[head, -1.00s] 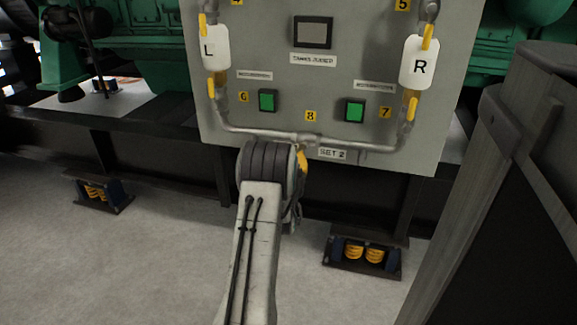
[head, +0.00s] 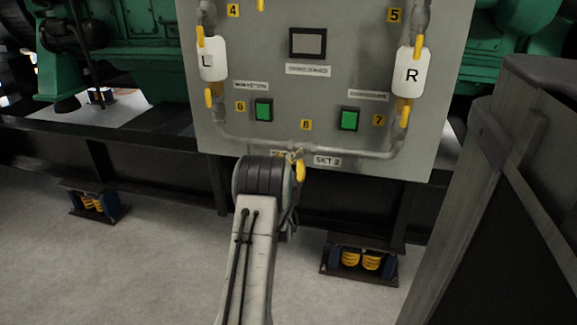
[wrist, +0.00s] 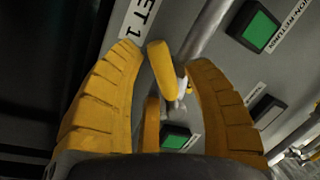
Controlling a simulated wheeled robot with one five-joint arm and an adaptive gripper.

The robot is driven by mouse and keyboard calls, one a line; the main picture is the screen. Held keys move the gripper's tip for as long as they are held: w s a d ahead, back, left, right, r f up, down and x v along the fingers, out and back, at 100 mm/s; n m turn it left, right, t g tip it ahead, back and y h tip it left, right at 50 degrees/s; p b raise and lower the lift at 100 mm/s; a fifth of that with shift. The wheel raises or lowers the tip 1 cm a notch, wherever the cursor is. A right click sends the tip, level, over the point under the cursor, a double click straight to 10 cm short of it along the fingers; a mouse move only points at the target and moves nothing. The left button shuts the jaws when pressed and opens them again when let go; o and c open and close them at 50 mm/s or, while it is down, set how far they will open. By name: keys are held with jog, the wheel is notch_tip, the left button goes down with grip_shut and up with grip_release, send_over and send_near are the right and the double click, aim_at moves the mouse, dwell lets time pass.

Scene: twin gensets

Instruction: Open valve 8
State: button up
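In the wrist view my gripper (wrist: 164,59) is open, with one yellow ribbed finger on each side of a yellow valve handle (wrist: 161,68). Gaps show between the handle and both fingers, so it is not clamped. In the head view the number 8 label (head: 306,125) sits above the middle of the bottom pipe (head: 250,142). My wrist covers most of the spot below it. A yellow piece (head: 301,171) shows beside my wrist; I cannot tell whether it is the valve handle or a finger.
The grey panel (head: 275,90) carries green buttons (head: 264,110), a right tank (head: 411,72), a left tank (head: 212,58) and other yellow handles (head: 404,116). A dark cabinet (head: 520,180) stands close on the right. Floor (head: 150,265) is clear at left.

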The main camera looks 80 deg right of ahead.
jog(key=shift+a, duration=0.1)
jog(key=shift+s+a+f, duration=0.25)
jog(key=shift+s+a, duration=0.05)
jog(key=shift+a, duration=1.65)
jog(key=shift+s+a+f, duration=0.25)
jog(key=shift+a+f, duration=0.05)
jog(key=shift+a, duration=1.6)
jog(key=shift+s+a+f, duration=0.25)
jog(key=shift+s+a, duration=0.05)
jog(key=shift+a, duration=1.65)
